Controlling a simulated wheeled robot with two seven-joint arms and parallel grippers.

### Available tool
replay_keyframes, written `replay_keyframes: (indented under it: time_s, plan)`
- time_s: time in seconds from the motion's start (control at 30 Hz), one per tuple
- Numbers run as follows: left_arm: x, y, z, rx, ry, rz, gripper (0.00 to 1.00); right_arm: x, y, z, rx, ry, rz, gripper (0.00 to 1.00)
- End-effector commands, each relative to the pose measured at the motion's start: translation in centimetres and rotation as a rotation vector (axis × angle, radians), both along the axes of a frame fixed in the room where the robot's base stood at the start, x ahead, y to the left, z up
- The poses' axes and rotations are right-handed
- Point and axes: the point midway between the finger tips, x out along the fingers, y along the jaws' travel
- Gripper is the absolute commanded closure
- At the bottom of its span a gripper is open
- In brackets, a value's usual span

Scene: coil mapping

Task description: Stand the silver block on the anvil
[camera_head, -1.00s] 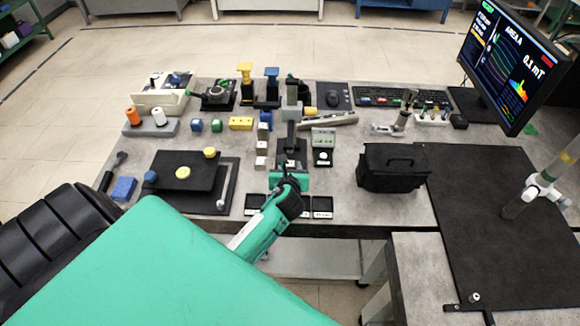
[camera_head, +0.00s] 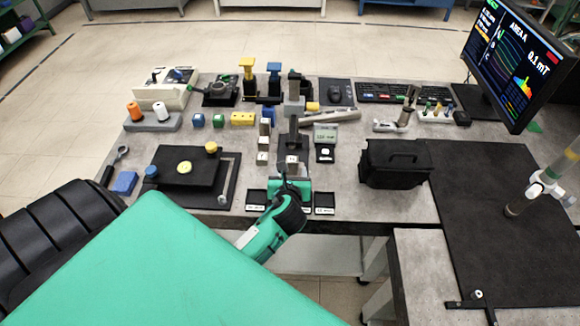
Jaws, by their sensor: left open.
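A measuring stand (camera_head: 293,122) with an upright column and a dark base stands at the middle of the bench; its anvil is too small to make out clearly. A small pale silver-looking block (camera_head: 291,161) shows at the front of the stand's base, just beyond my left gripper. Two more pale blocks (camera_head: 263,143) (camera_head: 262,158) stand in a row left of the stand; I cannot tell which is the silver block. My left gripper (camera_head: 290,178) is open near the bench's front edge, its fingers partly hidden by its teal body. My right gripper is not in view.
A small instrument (camera_head: 325,135) stands right of the stand, with a black bag (camera_head: 395,164) farther right. A black plate (camera_head: 187,166) with yellow and blue knobs lies left. Small black trays (camera_head: 324,203) line the front edge. Coloured blocks (camera_head: 242,119) sit behind.

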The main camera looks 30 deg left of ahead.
Motion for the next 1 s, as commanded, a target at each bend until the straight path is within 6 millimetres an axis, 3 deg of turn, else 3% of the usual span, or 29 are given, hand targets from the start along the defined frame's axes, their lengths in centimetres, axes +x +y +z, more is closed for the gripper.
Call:
replay_keyframes:
  time_s: [0.1,0.3,1.0]
  plan:
    - [-2.0,-1.2,0.8,-0.001,0.001,0.0,0.42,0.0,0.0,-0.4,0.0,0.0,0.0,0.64]
    - [-3.8,-2.3,1.8,0.0,0.0,0.0,0.42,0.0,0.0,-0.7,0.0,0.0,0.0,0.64]
    - [-4.4,-2.6,2.0,-0.018,-0.004,0.008,0.42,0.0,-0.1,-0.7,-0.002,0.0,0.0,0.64]
